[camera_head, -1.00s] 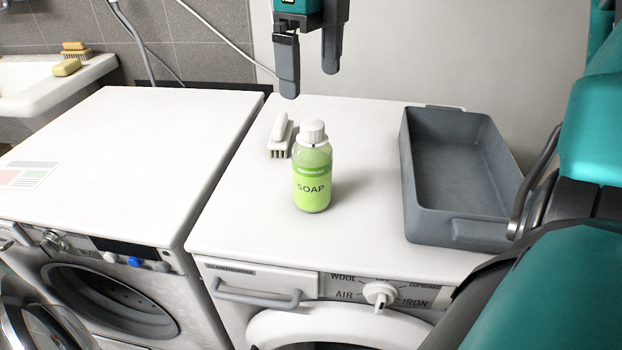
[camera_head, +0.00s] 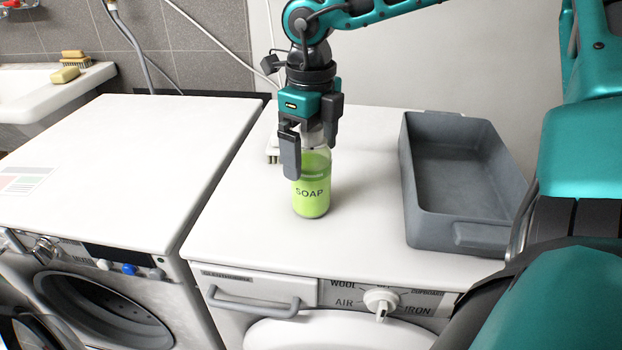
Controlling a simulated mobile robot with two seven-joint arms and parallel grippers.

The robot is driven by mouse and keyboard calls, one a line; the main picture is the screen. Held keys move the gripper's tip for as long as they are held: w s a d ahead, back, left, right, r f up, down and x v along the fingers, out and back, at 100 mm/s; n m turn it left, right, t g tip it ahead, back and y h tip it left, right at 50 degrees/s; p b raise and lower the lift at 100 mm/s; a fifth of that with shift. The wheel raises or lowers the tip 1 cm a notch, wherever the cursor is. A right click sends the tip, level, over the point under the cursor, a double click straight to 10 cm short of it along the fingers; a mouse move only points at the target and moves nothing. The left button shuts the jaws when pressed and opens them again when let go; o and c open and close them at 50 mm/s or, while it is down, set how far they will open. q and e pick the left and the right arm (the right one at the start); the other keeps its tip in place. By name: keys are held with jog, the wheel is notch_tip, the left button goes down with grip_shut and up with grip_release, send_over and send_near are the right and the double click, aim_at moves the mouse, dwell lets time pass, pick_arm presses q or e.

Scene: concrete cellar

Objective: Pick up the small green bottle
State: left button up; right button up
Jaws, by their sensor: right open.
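The small green bottle (camera_head: 312,196), labelled SOAP, stands upright on the right-hand white machine (camera_head: 235,235). My right gripper (camera_head: 309,160) points down over the bottle's top. Its fingers are open, one at the left of the bottle's upper part and one at the right and a little higher in the picture. The gripper hides most of the white cap. I cannot tell whether either finger touches the bottle. My left gripper is not in view.
A grey tray (camera_head: 420,205) stands right of the bottle on the same machine. A white brush (camera_head: 272,148) lies just behind the bottle, partly hidden by the gripper. Another white machine (camera_head: 120,160) stands to the left. The top in front of the bottle is clear.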

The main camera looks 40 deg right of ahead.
jog(key=shift+f, duration=0.3)
jog(key=shift+c, duration=0.3)
jog(key=c, duration=1.6)
jog(key=shift+r, duration=0.15)
